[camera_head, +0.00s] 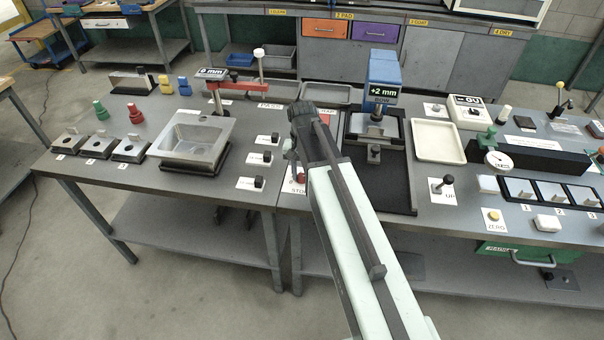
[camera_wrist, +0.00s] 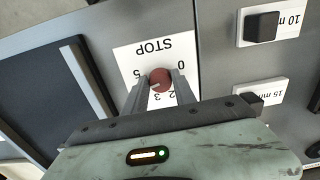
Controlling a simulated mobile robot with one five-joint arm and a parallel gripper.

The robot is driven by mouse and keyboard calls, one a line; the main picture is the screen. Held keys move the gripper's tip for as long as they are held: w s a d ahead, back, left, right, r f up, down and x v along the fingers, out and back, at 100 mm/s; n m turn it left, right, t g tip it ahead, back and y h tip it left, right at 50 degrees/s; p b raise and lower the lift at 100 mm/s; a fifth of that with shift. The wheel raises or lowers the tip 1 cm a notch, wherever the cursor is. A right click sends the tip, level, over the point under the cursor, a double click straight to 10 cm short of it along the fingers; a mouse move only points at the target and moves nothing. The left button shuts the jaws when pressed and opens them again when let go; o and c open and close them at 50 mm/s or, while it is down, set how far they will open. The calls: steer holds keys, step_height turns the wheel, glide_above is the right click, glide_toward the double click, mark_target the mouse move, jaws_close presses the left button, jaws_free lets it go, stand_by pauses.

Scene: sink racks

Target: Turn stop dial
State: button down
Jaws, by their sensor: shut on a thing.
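The stop dial (camera_wrist: 160,79) is a round red knob on a white card (camera_wrist: 152,52) in the wrist view. The card reads STOP, upside down there, with digits around the knob, some hidden by the fingers. My gripper (camera_wrist: 160,88) has one finger on each side of the knob and is shut on it. I cannot read the dial's setting for certain. In the head view, the STOP card (camera_head: 289,187) shows at the left of my arm, with a bit of red beside the gripper; my arm hides the rest.
Black switches on cards (camera_head: 260,158) stand just left of the dial. A blue press marked +2 mm (camera_head: 382,80) stands to the right, with a cream tray (camera_head: 438,141) beyond it. A metal basin (camera_head: 197,132) lies farther left. Bare grey bench lies between the basin and the switches.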

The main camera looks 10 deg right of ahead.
mark_target(303, 176)
steer(key=n, duration=0.5)
steer(key=shift+d+n, duration=0.1)
steer(key=shift+n, duration=0.2)
steer(key=n, duration=0.5)
steer(key=shift+d, duration=0.1)
steer(key=shift+n, duration=0.3)
steer(key=c, duration=1)
jaws_free()
step_height(303, 176, up, 8)
steer(key=p, duration=0.8)
steer(key=shift+f, duration=0.1)
